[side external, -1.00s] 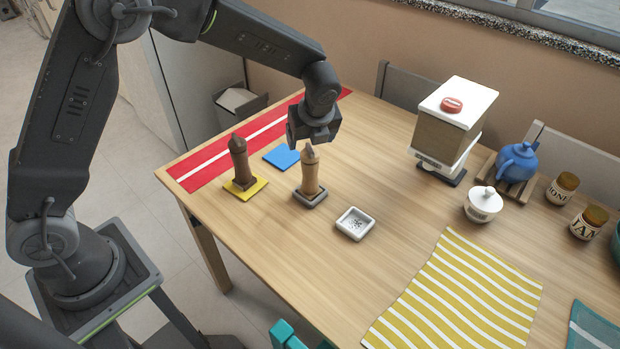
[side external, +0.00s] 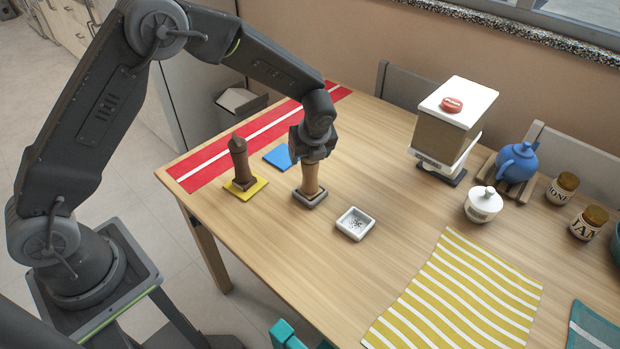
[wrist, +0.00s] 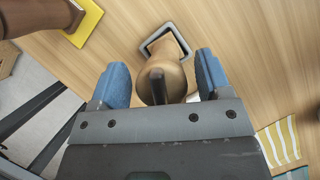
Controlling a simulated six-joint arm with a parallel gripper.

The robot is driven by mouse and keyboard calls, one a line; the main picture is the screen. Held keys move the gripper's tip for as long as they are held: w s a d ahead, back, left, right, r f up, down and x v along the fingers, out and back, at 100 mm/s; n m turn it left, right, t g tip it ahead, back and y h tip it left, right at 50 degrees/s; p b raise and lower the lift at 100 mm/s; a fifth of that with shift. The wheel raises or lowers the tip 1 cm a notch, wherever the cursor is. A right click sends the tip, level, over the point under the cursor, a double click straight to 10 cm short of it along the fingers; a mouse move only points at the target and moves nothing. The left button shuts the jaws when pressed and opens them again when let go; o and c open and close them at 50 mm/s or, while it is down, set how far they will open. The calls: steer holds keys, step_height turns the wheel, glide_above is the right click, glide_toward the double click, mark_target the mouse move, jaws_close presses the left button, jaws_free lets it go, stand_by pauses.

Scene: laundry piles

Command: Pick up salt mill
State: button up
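A light wooden mill (side external: 310,181) stands upright on a grey square coaster (side external: 310,197), and its top is hidden by my gripper (side external: 312,155) in the side view. In the wrist view, the mill (wrist: 158,72) is between the two blue fingers of my gripper (wrist: 161,82), with a gap on each side. The gripper is open and holds nothing. A dark brown mill (side external: 240,163) stands upright on a yellow coaster (side external: 246,191) to the left. I see no label showing which mill is salt; the light one is between my fingers.
A small white square dish (side external: 355,223) sits right of the light mill. A blue coaster (side external: 281,157) and red striped runner (side external: 215,161) lie behind. A dispenser (side external: 448,125), white lidded pot (side external: 483,204) and blue teapot (side external: 517,162) stand farther right. Bare table lies in front.

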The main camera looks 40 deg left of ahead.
steer(key=c, duration=1.2)
steer(key=shift+r, duration=0.1)
steer(key=shift+c, duration=0.2)
